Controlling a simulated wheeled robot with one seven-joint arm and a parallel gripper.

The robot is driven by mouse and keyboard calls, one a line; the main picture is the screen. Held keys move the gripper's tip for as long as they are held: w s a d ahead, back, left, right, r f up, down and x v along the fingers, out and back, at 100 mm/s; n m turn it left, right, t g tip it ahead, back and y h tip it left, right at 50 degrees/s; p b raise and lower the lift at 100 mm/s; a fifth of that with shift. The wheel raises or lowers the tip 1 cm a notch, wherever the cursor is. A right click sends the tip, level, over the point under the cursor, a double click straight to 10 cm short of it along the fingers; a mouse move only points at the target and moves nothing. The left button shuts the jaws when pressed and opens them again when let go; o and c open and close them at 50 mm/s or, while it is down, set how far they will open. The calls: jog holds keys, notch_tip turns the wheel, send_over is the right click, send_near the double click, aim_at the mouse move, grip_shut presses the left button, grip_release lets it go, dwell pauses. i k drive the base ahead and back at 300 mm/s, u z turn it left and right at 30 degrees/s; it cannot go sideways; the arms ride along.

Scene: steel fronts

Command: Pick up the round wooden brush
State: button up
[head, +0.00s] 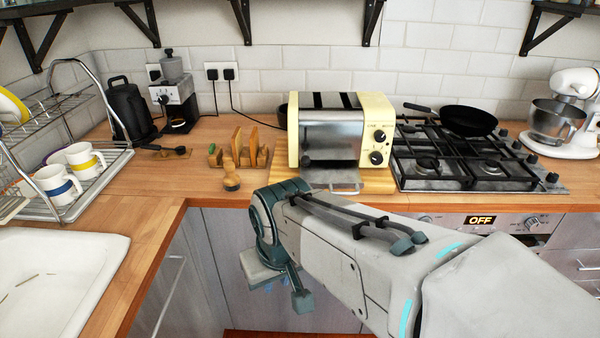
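The round wooden brush (231,181) appears as a small tan piece with a knob on top. It stands upright on the wooden counter near its front edge, in front of the toast rack and left of the toaster. My gripper (279,283) hangs below the counter's front edge, in front of the cabinet doors, to the right of the brush and lower in the picture. It is apart from the brush. My wrist and arm cover part of it, and its finger gap does not show clearly.
A wooden toast rack (245,151) stands just behind the brush. A cream toaster (329,135) on a board stands to the right. A dish rack (108,165) with mugs and a white sink (55,275) lie left. Bare counter (175,180) lies left of the brush.

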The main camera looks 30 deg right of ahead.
aim_at(231, 181)
jog(key=u, duration=0.05)
jog(key=k, duration=0.5)
jog(key=z, duration=0.5)
jog(key=i, duration=1.35)
jog(key=u, duration=0.65)
